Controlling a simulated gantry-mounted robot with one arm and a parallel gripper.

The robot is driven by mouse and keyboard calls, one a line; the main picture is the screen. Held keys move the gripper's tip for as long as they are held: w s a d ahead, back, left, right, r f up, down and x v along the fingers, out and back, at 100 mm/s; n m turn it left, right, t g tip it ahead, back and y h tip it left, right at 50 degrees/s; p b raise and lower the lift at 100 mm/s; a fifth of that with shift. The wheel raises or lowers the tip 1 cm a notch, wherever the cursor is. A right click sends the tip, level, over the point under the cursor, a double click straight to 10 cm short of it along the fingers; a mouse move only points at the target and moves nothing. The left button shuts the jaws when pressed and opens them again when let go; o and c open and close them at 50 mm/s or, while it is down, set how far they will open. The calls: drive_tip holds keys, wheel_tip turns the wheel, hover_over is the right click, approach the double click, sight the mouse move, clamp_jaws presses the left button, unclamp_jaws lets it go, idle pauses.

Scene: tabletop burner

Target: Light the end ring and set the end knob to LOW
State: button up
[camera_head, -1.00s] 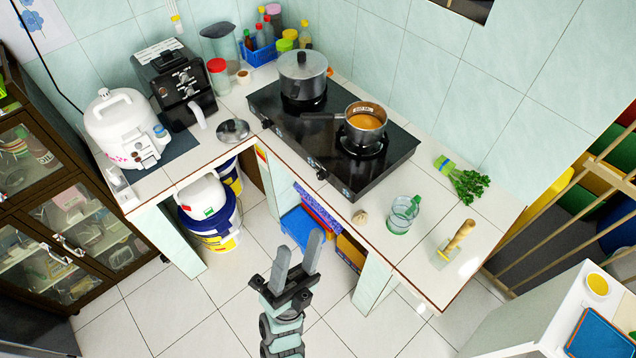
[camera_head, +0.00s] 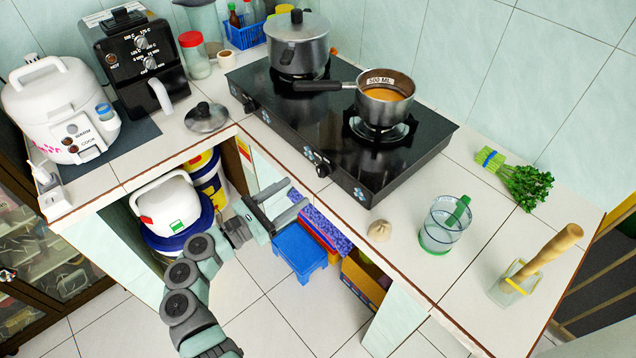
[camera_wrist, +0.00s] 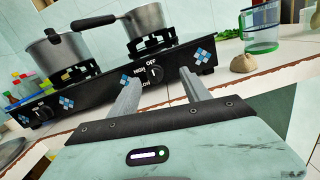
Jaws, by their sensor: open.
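The black two-burner stove (camera_head: 290,130) sits on the tiled counter. An orange-filled saucepan (camera_head: 384,92) stands on its right ring (camera_head: 378,130), and a lidded pot (camera_head: 298,45) stands on its left ring. No flame shows at either. The right-hand knob (camera_head: 323,170) is on the front panel; in the wrist view this knob (camera_wrist: 154,74) has HIGH and OFF printed by it, but its setting is unclear. The left-hand knob (camera_wrist: 42,113) shows farther left. My gripper (camera_head: 293,198) is open and empty, in front of the panel; the right-hand knob appears between its fingers in the wrist view, apart from them.
A loose lid (camera_head: 206,117) lies left of the stove. A blue stool (camera_head: 299,250) stands below the counter edge.

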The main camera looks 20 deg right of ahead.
sight(319, 173)
drive_tip(key=shift+m+y, duration=0.3)
drive_tip(key=shift+m, duration=0.1)
drive_tip(key=w+d, duration=0.1)
drive_tip(key=d, duration=0.2)
drive_tip(key=w+d+f+b, duration=0.1)
drive_tip(key=w+d, duration=0.1)
drive_tip(key=d, duration=0.1)
drive_tip(key=w+d+f, duration=0.1)
drive_tip(key=w+d, duration=0.1)
drive_tip(key=d, duration=0.1)
drive_tip(key=shift+w+d+b, duration=0.15)
drive_tip(key=shift+d+b, duration=0.1)
drive_tip(key=shift+b, duration=0.15)
drive_tip(key=shift+c, duration=0.2)
clamp_jaws()
